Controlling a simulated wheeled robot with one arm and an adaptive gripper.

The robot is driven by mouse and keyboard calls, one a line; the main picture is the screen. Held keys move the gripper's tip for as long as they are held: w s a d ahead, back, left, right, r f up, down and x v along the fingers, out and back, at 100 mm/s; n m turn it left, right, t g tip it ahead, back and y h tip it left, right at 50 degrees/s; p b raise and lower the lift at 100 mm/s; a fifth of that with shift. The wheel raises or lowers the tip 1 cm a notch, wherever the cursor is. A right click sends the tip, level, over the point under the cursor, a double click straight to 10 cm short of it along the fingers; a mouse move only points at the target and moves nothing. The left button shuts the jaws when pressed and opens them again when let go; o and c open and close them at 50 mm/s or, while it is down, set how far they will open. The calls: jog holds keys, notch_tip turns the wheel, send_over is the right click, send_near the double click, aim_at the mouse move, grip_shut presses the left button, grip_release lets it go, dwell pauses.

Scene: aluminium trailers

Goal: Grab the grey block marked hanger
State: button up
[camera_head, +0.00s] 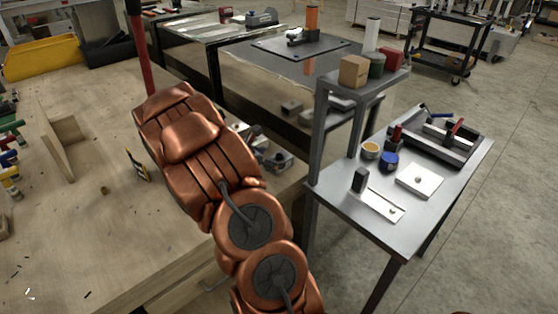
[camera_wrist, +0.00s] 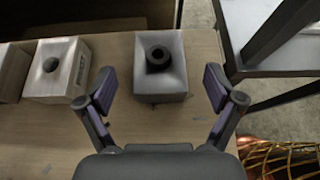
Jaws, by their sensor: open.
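In the wrist view, a light grey block (camera_wrist: 160,84) with a black ring or round hole on top stands between and just beyond my fingers. My gripper (camera_wrist: 158,88) is open and empty, with one finger on each side of its near end. A second pale grey block (camera_wrist: 56,78) with a dark round knob stands to its left. Small lettering shows on that block's right side, too blurred to read. I cannot tell which block is marked hanger. In the head view my copper arm hides most of this spot, and the gripper is not clearly visible.
A third pale block (camera_wrist: 12,72) is cut off at the wrist view's left edge. A grey metal table (camera_head: 335,188) with a raised shelf stands close on the right. The wooden bench (camera_head: 110,215) has bare room left of my arm, beside an upright wooden board (camera_head: 65,145).

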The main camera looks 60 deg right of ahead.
jog(key=shift+x, duration=1.1)
jog(key=c, duration=1.5)
